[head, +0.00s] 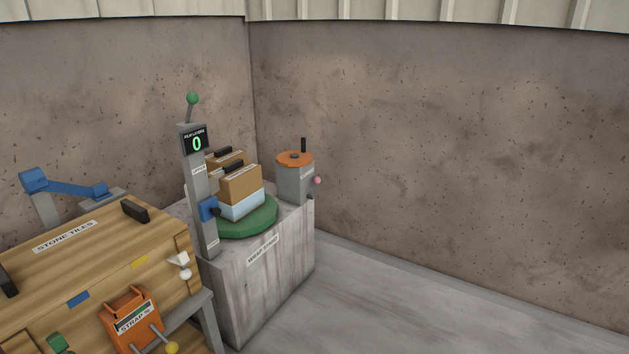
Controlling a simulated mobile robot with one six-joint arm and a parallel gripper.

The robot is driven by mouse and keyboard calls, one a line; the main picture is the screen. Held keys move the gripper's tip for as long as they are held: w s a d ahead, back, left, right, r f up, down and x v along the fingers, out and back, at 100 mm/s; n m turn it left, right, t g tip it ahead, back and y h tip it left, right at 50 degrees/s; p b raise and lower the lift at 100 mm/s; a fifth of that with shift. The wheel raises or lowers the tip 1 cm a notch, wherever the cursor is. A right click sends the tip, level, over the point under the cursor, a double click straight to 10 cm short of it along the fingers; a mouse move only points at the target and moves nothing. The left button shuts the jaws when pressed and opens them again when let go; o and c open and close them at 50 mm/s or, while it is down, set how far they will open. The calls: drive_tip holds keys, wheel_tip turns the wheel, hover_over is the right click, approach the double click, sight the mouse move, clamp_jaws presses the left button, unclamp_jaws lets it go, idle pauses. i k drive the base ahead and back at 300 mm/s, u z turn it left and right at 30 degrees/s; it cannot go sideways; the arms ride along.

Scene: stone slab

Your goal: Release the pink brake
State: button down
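The pink brake shows as a small pink knob (318,180) on the right side of a grey drum-like housing (294,185). The housing has an orange disc (295,158) on top with an upright black handle (303,145). It stands at the back right of a grey slab-sided block (285,285). The knob is small, and I cannot tell the brake's position. A small dark part (310,196) sits below the knob. My gripper is not in view.
On the block, a green turntable (245,221) carries stacked boxes (241,185) beside a grey post (199,190) whose display reads 0. A wooden bench (100,240) with an orange strap unit (130,315) fills the left front. The floor (420,310) to the right is clear; walls close the back.

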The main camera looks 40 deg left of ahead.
sight(316, 180)
drive_tip(key=u, duration=0.25)
drive_tip(key=i, duration=0.75)
drive_tip(key=u, duration=0.6)
drive_tip(key=i, duration=0.75)
drive_tip(key=u, duration=0.7)
drive_tip(key=i, duration=0.55)
drive_tip(key=u, duration=0.8)
drive_tip(key=i, duration=0.65)
drive_tip(key=u, duration=0.4)
